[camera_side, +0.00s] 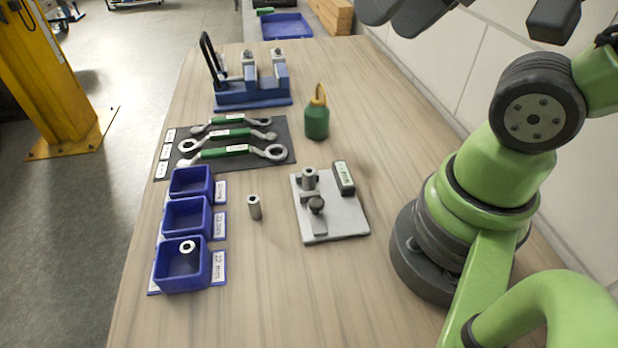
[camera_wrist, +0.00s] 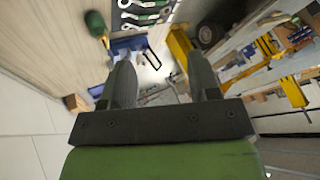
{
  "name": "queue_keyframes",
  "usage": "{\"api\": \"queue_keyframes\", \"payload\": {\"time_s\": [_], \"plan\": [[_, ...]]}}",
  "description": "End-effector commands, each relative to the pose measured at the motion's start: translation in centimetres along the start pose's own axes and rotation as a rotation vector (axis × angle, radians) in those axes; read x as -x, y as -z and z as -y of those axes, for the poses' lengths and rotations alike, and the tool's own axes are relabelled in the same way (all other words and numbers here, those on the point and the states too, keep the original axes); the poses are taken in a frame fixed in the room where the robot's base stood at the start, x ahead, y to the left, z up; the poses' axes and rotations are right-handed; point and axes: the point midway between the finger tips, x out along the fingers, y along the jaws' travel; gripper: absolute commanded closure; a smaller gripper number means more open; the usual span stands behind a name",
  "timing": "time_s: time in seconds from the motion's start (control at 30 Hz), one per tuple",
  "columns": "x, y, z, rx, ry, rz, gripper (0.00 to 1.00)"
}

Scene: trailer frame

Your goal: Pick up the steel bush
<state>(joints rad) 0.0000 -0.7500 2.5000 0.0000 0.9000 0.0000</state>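A steel bush (camera_side: 254,207) stands upright on the wooden table, between the blue bins and the grey fixture plate (camera_side: 334,225). Another bush (camera_side: 187,247) sits in the front blue bin (camera_side: 183,279). A cylindrical steel piece (camera_side: 309,178) stands on the fixture plate; I cannot tell if it is a separate bush. My gripper (camera_wrist: 160,82) shows in the wrist view with its two fingers apart and nothing between them. It points away toward the far end of the table and the floor. In the side view my gripper is cut off at the top right edge.
Two more blue bins (camera_side: 186,216) stand behind the front one. Several green-handled wrenches lie on a dark mat (camera_side: 284,151). A green oil bottle (camera_side: 317,121) and a blue vise-like fixture (camera_side: 252,95) stand farther back. The table's front middle (camera_side: 275,300) is clear.

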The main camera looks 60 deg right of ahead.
Motion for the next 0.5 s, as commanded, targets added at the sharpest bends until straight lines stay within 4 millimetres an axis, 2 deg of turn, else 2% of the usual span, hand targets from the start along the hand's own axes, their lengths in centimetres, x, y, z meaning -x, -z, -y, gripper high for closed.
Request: {"api": "queue_keyframes", "payload": {"time_s": [0.33, 0.5], "plan": [[-0.5, 0.3, 0.0, 0.030, -0.014, 0.020, 0.45], [-3.2, 1.8, -0.3, 0.200, -0.075, 0.123, 0.45]]}}
